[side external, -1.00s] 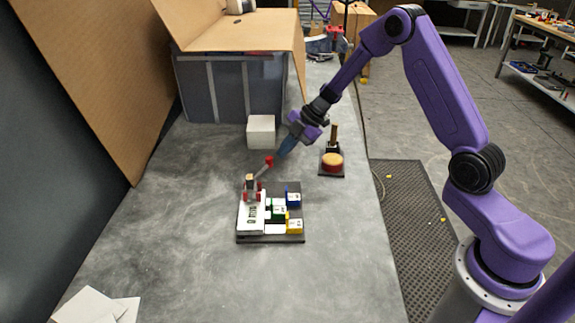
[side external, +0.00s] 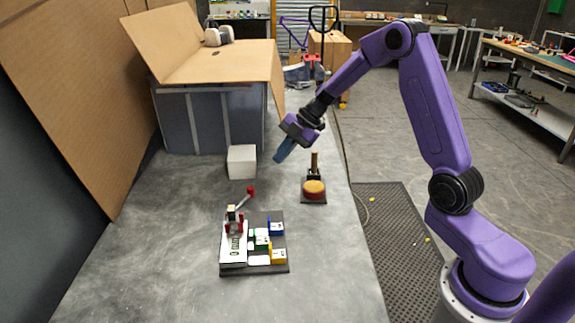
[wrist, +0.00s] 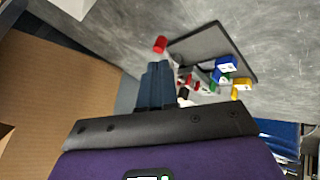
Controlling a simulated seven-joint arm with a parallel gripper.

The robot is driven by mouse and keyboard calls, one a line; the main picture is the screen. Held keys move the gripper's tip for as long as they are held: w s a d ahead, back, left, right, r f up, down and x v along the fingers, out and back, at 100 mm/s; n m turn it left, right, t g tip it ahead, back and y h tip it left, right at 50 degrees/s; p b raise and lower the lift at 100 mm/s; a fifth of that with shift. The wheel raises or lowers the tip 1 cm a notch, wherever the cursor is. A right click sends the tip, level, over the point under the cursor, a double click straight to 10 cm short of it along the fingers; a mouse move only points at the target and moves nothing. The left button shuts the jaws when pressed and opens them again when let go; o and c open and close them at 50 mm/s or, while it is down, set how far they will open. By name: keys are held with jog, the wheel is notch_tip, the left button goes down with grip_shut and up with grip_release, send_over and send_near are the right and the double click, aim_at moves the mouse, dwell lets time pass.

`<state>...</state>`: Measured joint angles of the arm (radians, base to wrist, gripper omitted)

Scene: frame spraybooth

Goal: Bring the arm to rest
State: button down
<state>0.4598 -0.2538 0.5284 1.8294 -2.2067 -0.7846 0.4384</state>
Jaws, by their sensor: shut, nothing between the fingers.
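My gripper (side external: 281,157) is shut and empty. My purple arm reaches in from the right, bent high at the elbow. No object touches the gripper.
A dark board (side external: 255,268) with a red-knobbed lever (side external: 246,195) and blue, green and yellow blocks stands in front of the gripper.

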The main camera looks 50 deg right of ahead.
jog(key=s+a+r+m+t+h, duration=0.1)
jog(key=s+a+r+m+t, duration=0.15)
jog(key=a+r, duration=0.3)
jog(key=s+a+r+m+t+h, duration=0.1)
jog(key=a+r+m+t, duration=0.25)
jog(key=a, duration=0.35)
jog(key=s+d+f+g+h, duration=0.1)
jog(key=s+g, duration=0.2)
jog(key=s, duration=0.8)
jog(key=s+d+f+m+g+h, duration=0.1)
jog(key=s+f+g, duration=0.1)
jog(key=s, duration=1)
jog(key=s+d+f+m+g+h, duration=0.1)
jog(key=s+g, duration=0.3)
jog(key=s, duration=0.8)
jog(key=shift+s+d+f+g+h, duration=0.25)
jog(key=shift+d+f+g+h, duration=0.1)
jog(key=shift+h, duration=0.15)
